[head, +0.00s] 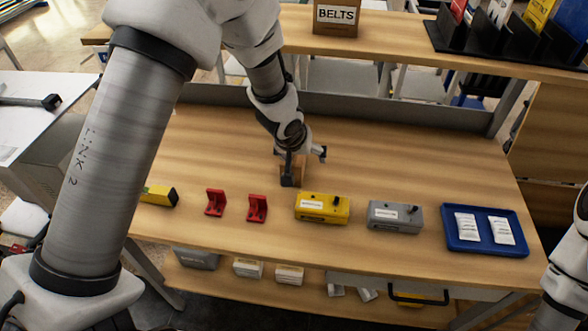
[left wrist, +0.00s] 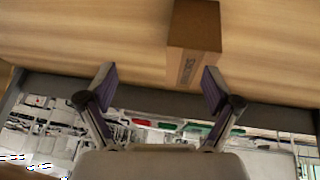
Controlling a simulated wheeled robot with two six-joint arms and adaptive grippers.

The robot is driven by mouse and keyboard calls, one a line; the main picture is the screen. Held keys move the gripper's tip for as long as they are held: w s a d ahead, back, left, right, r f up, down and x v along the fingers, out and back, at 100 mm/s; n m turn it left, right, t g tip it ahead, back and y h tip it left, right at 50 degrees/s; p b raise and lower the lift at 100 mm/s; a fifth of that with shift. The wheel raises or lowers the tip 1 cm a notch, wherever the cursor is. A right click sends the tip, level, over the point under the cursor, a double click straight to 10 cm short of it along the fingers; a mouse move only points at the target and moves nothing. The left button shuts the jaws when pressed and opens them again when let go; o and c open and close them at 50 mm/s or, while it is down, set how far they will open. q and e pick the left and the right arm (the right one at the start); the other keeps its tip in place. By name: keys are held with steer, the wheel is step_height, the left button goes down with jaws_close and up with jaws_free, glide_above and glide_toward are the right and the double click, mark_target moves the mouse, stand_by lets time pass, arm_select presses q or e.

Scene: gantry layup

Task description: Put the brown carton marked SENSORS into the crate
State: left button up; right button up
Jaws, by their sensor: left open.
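My left gripper is open and empty. In the left wrist view its fingers (left wrist: 160,82) are spread wide, and the carton lies beyond the right fingertip, off centre. My right gripper is out of view; only part of my right arm shows at the right edge. I cannot make out a crate.
A carton marked BELTS (head: 336,18) stands on the back shelf. Along the bench front are red brackets (head: 257,208), a yellow box (head: 322,208), a grey box (head: 395,216) and a blue tray (head: 485,250) with white packets. The bench right of my left gripper is clear.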

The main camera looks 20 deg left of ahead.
mark_target(294, 160)
arm_select(q)
steer(key=a+b, duration=0.1)
steer(key=w+a+y+b, duration=0.1)
steer(key=a+g, duration=0.1)
steer(key=shift+w+f+b, duration=0.2)
steer(key=shift+f+b, duration=0.05)
steer(key=shift+b, duration=0.15)
steer(key=shift+a+y, duration=0.25)
steer(key=shift+y, duration=0.05)
steer(key=shift+f, duration=0.3)
steer(key=x, duration=0.6)
steer(key=shift+f+b, duration=0.2)
steer(key=shift+b, duration=0.2)
steer(key=shift+s+r, duration=0.1)
steer(key=c, duration=1.5)
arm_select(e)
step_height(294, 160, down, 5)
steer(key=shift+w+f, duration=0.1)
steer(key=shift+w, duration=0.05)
